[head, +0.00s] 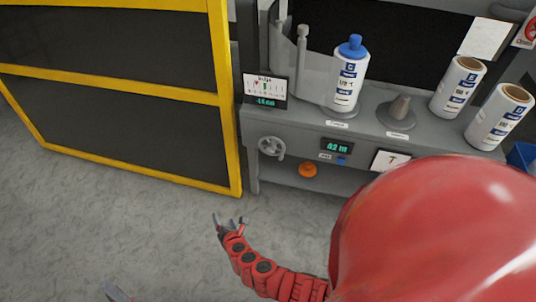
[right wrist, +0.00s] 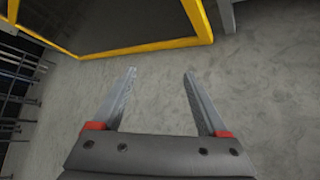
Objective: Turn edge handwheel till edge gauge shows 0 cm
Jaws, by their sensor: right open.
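A grey handwheel (head: 271,147) with spokes sits on the front face of the grey machine, at its left end. Above it is a gauge panel (head: 265,90) with a white scale, a red mark, a green mark and a small green digital readout, too small to read surely. My right gripper (head: 230,221) is open and empty, below and left of the handwheel and apart from it. In the right wrist view its two fingers (right wrist: 160,88) are spread over bare floor. A grey tip of my left gripper (head: 117,292) shows at the bottom edge; its jaws cannot be made out.
A yellow-framed dark panel (head: 212,98) stands left of the machine. An orange knob (head: 308,170) and a green display (head: 336,147) are right of the handwheel. A blue-capped bottle (head: 347,82) stands on the machine's ledge. The floor below the handwheel is clear.

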